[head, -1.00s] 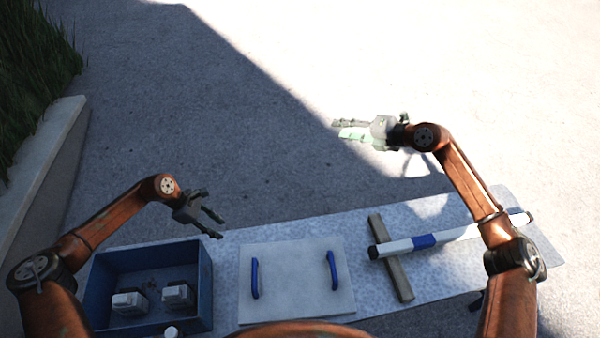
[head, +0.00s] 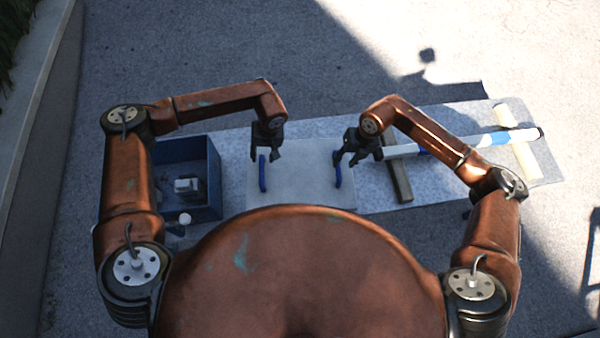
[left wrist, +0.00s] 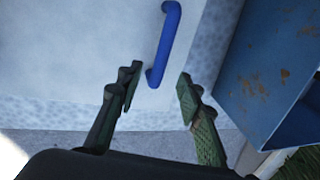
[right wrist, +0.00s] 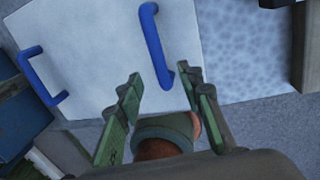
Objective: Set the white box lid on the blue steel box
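The white box lid (head: 300,190) lies flat on the table, with a blue handle near its left edge (head: 263,174) and another near its right edge (head: 338,176). The blue steel box (head: 216,178) stands open just left of the lid. My left gripper (head: 266,153) is open above the left handle; in the left wrist view that handle (left wrist: 164,45) shows ahead, between the open fingers (left wrist: 157,92). My right gripper (head: 345,160) is open near the right handle; in the right wrist view that handle (right wrist: 155,45) shows just beyond the open fingertips (right wrist: 167,88). Neither gripper touches a handle visibly.
A grey-white device (head: 187,186) sits inside the box; my left arm hides part of the box. A small white-topped item (head: 185,219) stands before it. Right of the lid, a blue and white bar (head: 405,151) rests across wooden supports (head: 398,180).

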